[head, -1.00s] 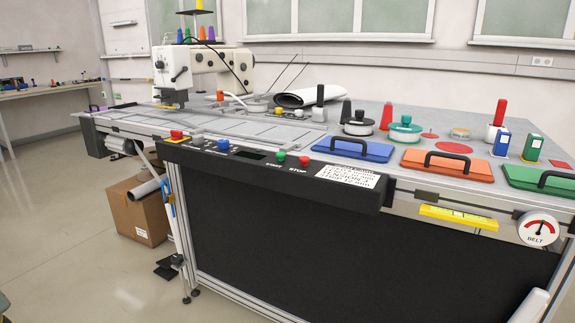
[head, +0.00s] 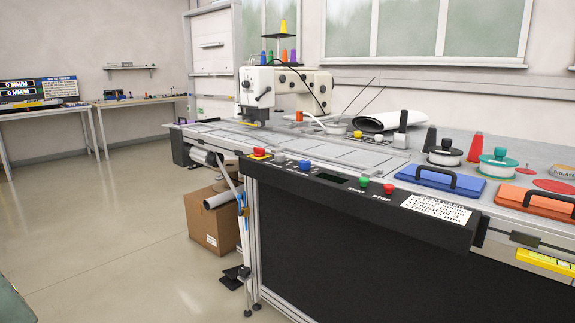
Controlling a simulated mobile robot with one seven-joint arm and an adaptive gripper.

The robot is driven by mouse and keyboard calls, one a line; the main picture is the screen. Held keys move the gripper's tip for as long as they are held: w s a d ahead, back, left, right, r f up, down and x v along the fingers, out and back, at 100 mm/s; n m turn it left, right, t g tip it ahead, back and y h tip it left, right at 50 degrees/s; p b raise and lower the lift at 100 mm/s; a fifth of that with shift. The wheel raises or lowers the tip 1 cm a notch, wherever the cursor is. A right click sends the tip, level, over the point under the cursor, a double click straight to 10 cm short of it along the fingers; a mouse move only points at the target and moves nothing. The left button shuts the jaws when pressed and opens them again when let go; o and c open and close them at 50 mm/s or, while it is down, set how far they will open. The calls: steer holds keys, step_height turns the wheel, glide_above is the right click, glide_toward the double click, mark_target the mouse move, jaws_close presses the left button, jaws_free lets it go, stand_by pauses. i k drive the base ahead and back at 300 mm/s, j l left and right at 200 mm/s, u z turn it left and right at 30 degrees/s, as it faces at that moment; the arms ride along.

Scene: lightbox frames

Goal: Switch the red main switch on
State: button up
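A red knob on a yellow base (head: 259,153) sits at the left end of the black control panel (head: 300,181) along the table's front edge. It looks like the red main switch, but its label and setting are too small to read. A second red button (head: 388,188), marked STOP, sits farther right beside a green button (head: 364,182). My gripper is not in view.
A white sewing machine (head: 300,88) with thread cones stands on the table's left part. Blue (head: 440,183) and orange (head: 537,202) handled lids lie at the right. A cardboard box (head: 212,222) stands below. Floor at the left is clear.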

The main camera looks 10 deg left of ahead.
mark_target(259, 152)
steer(key=i+j+u, duration=0.15)
steer(key=i+j, duration=0.15)
steer(key=i+j+u, duration=0.15)
steer(key=i, duration=0.3)
steer(key=i+j+u, duration=0.15)
steer(key=i+j, duration=0.15)
steer(key=i+j+u, duration=0.1)
steer(key=i, duration=0.4)
